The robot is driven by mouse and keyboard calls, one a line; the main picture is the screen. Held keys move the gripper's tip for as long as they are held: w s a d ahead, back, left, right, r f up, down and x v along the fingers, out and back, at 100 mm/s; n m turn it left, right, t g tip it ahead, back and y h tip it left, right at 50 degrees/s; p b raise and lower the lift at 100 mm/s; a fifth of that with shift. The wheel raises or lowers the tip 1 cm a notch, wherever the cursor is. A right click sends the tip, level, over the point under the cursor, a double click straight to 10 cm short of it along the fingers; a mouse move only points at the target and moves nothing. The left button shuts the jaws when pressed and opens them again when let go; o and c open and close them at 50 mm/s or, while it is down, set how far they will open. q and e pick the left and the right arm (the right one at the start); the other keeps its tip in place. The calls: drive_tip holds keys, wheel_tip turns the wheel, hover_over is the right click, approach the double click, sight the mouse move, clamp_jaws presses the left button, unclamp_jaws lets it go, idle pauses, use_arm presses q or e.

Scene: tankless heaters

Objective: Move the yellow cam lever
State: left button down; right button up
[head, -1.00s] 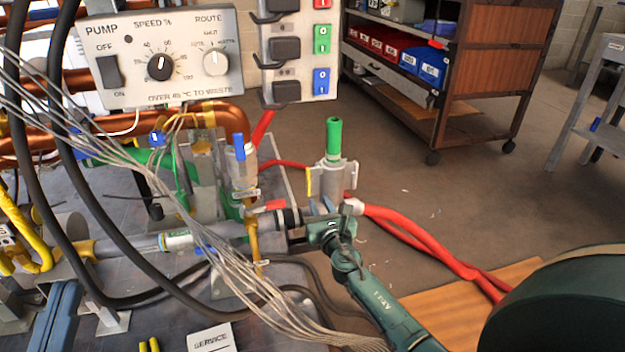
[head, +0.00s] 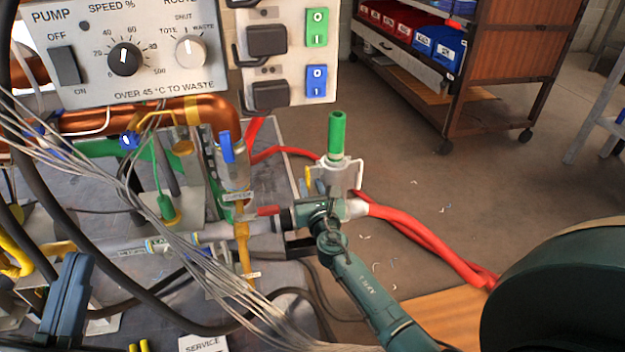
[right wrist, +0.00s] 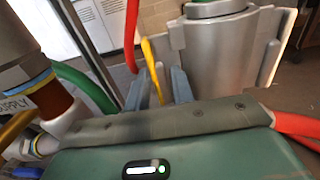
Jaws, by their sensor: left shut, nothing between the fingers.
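The yellow cam lever (head: 308,178) stands upright on the left side of a grey coupling (head: 338,176) with a green top. In the right wrist view the lever (right wrist: 152,68) rises between my right gripper's two fingers (right wrist: 160,88), with gaps visible on both sides. My right gripper (head: 319,190) is open and close to the coupling; its fingers are partly hidden in the head view. My left gripper (head: 72,262) is shut and empty at the lower left, away from the lever.
Red hoses (head: 415,230) run right from the coupling. Thin grey cables and black hoses cross the left side. The pump control box (head: 120,50) is above.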

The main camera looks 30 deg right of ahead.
drive_tip(key=shift+w, duration=0.2)
clamp_jaws()
idle(0.5)
